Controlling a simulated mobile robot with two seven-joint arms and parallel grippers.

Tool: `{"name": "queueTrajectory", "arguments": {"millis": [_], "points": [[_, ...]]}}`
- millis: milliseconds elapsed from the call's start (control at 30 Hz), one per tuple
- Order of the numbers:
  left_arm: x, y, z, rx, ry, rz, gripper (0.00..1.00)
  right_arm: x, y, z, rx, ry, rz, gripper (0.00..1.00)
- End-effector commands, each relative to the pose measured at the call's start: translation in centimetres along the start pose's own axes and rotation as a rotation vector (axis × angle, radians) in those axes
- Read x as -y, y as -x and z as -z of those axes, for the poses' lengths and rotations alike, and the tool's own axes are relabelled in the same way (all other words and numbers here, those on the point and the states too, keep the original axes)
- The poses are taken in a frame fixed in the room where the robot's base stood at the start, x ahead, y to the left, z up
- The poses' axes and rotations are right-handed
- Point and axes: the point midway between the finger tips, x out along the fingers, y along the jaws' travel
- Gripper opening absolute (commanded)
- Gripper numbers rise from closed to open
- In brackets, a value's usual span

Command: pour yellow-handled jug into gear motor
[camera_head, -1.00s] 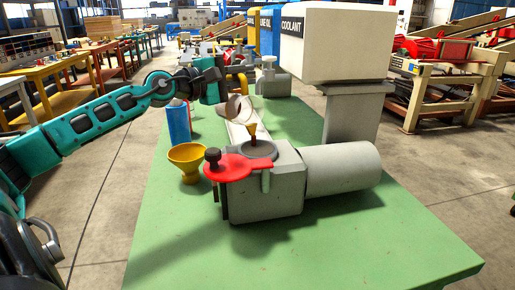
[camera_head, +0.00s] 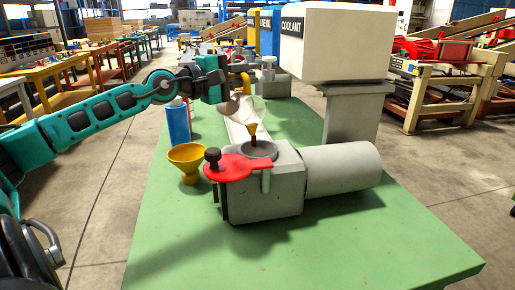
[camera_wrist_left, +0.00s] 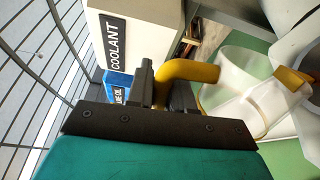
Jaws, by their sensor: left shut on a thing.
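The yellow-handled jug (camera_head: 238,108) is pale and see-through, tipped steeply over the gear motor (camera_head: 268,190). An amber-brown stream (camera_head: 251,133) runs from its lip to the motor's round top opening (camera_head: 259,149). My left gripper (camera_head: 226,84) is shut on the jug's yellow handle, behind and above the motor. In the left wrist view the handle (camera_wrist_left: 190,72) sits between the fingers, with the jug body (camera_wrist_left: 232,80) to the right and amber liquid at its lip. The red cover (camera_head: 235,167) is swung aside from the opening. My right gripper is not in view.
A yellow funnel (camera_head: 188,160) and a blue cylinder (camera_head: 178,122) stand left of the motor on the green table (camera_head: 300,255). The pale coolant box (camera_head: 335,45) stands on a grey pedestal at the back right. The table's front is clear.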

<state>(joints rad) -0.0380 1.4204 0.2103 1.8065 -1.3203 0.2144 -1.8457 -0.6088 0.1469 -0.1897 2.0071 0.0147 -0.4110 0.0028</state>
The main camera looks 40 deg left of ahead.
Motion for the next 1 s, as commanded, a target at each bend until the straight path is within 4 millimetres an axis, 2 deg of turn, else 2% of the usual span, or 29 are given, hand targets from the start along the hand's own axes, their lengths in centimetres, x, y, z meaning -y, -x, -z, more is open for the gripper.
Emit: {"name": "queueTrajectory", "arguments": {"millis": [1000], "points": [[-0.7, 0.0, -1.8, 0.003, -0.131, -0.002, 0.00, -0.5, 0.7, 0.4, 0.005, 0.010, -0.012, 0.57]]}}
